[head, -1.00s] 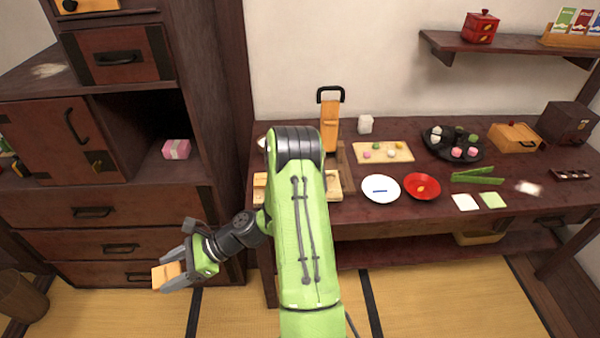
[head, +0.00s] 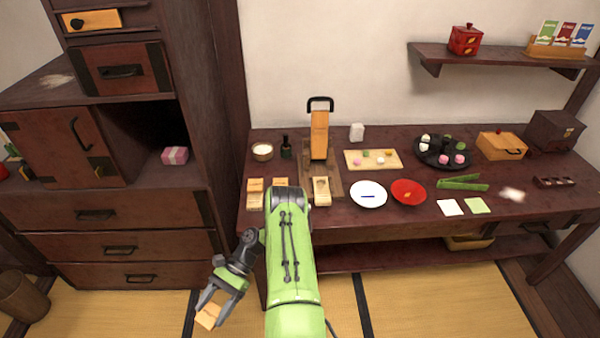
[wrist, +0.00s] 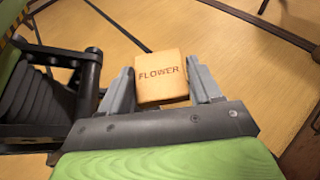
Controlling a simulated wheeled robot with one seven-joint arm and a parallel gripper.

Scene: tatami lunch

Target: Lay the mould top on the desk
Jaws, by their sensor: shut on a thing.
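My gripper (head: 210,303) is shut on a light wooden block, the mould top (head: 209,316), low over the tatami floor to the left of the desk. In the wrist view the mould top (wrist: 161,78) shows the word FLOWER on its face, and the gripper's two fingers (wrist: 163,88) hold it from both sides. The desk (head: 345,218) is dark reddish wood and stands to the right of the gripper, higher than it. Several pale wooden mould pieces (head: 321,191) lie at the desk's left front.
A white plate (head: 368,201) and a red plate (head: 408,192) sit near the desk's front edge. An upright wooden press (head: 319,137) stands behind the mould pieces. A tall drawer cabinet (head: 110,240) stands to the left. Bare desk shows around the plates' front.

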